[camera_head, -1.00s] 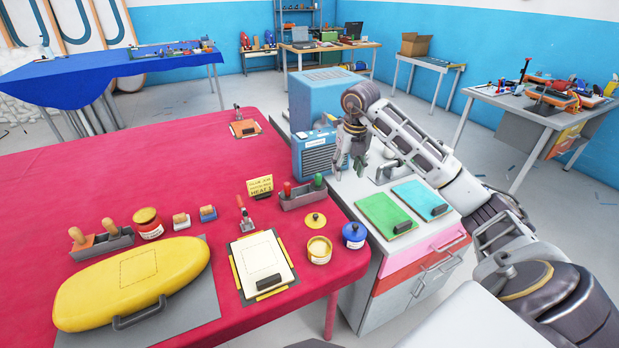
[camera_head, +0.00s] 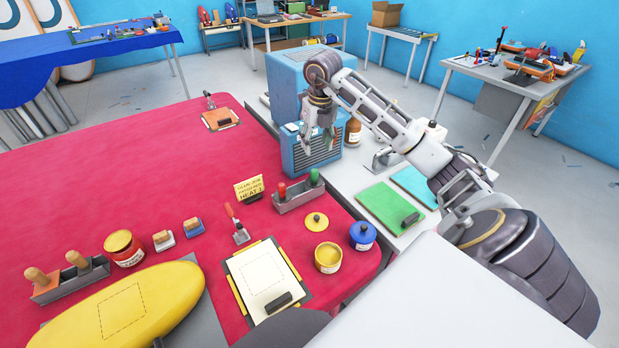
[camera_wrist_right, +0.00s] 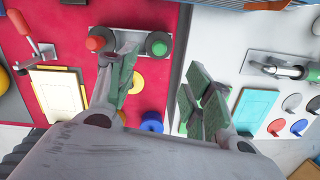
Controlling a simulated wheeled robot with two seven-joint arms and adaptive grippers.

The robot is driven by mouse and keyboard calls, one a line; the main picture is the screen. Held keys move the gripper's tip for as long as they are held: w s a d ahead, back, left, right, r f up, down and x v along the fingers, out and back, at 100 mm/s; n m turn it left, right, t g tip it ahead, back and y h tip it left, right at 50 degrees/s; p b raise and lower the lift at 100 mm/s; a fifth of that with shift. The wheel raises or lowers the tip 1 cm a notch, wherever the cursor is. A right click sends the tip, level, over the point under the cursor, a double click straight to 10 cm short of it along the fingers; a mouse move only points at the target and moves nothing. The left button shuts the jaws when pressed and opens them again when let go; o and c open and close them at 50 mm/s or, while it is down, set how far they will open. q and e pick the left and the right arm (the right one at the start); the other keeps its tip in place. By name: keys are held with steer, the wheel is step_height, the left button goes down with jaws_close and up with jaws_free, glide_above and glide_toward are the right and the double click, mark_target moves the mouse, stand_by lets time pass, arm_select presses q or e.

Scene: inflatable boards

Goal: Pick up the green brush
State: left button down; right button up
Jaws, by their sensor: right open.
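The green brush (camera_head: 315,178) stands upright in a grey holder (camera_head: 297,194) on the red-topped table, to the right of a red brush (camera_head: 282,190). The right wrist view shows the green brush (camera_wrist_right: 158,43) from above as a round green end, with the red brush (camera_wrist_right: 95,43) beside it. My right gripper (camera_head: 318,143) is open and empty, raised in front of the blue machine. In the wrist view its two fingers (camera_wrist_right: 165,90) are spread wide, and the green brush shows beyond the gap between them. My left gripper is out of view.
A yellow sign (camera_head: 249,189) stands left of the holder. A blue machine (camera_head: 307,152) is behind it, with a brown bottle (camera_head: 353,132) alongside. An open yellow pot (camera_head: 328,257) and a blue pot (camera_head: 363,235) stand in front. The red tabletop (camera_head: 130,185) is clear further left.

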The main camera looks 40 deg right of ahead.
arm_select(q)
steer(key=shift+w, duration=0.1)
arm_select(e)
steer(key=shift+s+r, duration=0.1)
steer(key=shift+s, duration=0.1)
glide_above(315, 170)
steer(key=f, duration=0.7)
steer(key=shift+s+a, duration=0.2)
steer(key=shift+s, duration=0.15)
steer(key=shift+w+f, duration=0.1)
steer(key=shift+f, duration=0.7)
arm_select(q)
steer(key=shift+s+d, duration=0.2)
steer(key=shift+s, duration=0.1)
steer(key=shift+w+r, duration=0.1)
